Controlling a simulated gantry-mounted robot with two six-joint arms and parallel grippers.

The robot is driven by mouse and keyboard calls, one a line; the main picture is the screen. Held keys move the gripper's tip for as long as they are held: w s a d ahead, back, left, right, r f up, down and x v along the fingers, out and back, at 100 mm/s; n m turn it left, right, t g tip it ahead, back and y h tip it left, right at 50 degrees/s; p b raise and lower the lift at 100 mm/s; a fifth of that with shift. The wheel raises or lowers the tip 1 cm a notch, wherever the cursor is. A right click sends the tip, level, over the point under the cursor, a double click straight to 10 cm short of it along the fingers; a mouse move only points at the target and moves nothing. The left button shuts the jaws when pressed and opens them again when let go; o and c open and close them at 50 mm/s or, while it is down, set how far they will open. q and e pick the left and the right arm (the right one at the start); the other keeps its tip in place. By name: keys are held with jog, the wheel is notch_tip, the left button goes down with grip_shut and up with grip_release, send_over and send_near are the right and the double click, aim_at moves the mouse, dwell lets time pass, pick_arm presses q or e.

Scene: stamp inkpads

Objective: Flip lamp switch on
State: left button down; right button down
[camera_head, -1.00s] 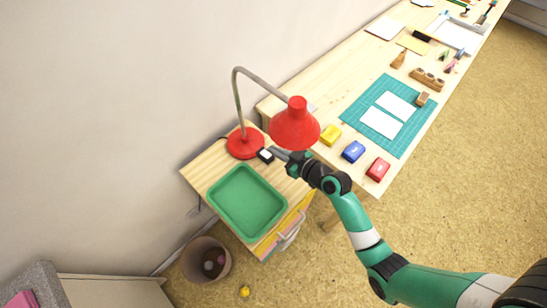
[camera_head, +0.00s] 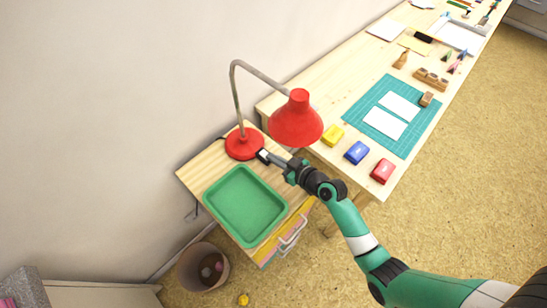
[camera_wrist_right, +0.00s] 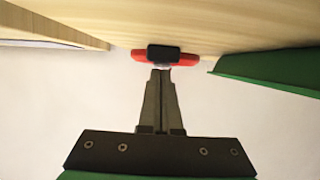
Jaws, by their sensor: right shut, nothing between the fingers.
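The red desk lamp (camera_head: 243,145) stands on a small wooden cabinet against the wall, its shade (camera_head: 296,121) hanging on a bent grey neck. A small dark switch box (camera_head: 263,156) sits beside the lamp's round base. It also shows in the right wrist view as a black block (camera_wrist_right: 164,53) in front of the red base (camera_wrist_right: 138,55). My right gripper (camera_head: 271,157) is shut and empty, its tips right at the switch box; I cannot tell whether they touch it. The wrist view shows the closed fingertips (camera_wrist_right: 161,72) just short of the block. My left gripper is out of view.
A green tray (camera_head: 211,196) lies on the cabinet beside the switch. The long table (camera_head: 345,95) holds yellow (camera_head: 333,135), blue (camera_head: 357,152) and red (camera_head: 383,171) inkpads and a green mat (camera_head: 356,113). The lampshade overhangs near my right gripper. A bin (camera_head: 184,267) stands on the floor.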

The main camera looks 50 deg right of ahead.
jog(key=shift+r+p, duration=0.7)
jog(key=shift+r, duration=0.05)
jog(key=shift+r+p, duration=0.3)
jog(key=p+v, duration=0.4)
jog(key=v, duration=0.7)
jog(key=shift+r, duration=0.3)
jog(key=shift+s, duration=0.1)
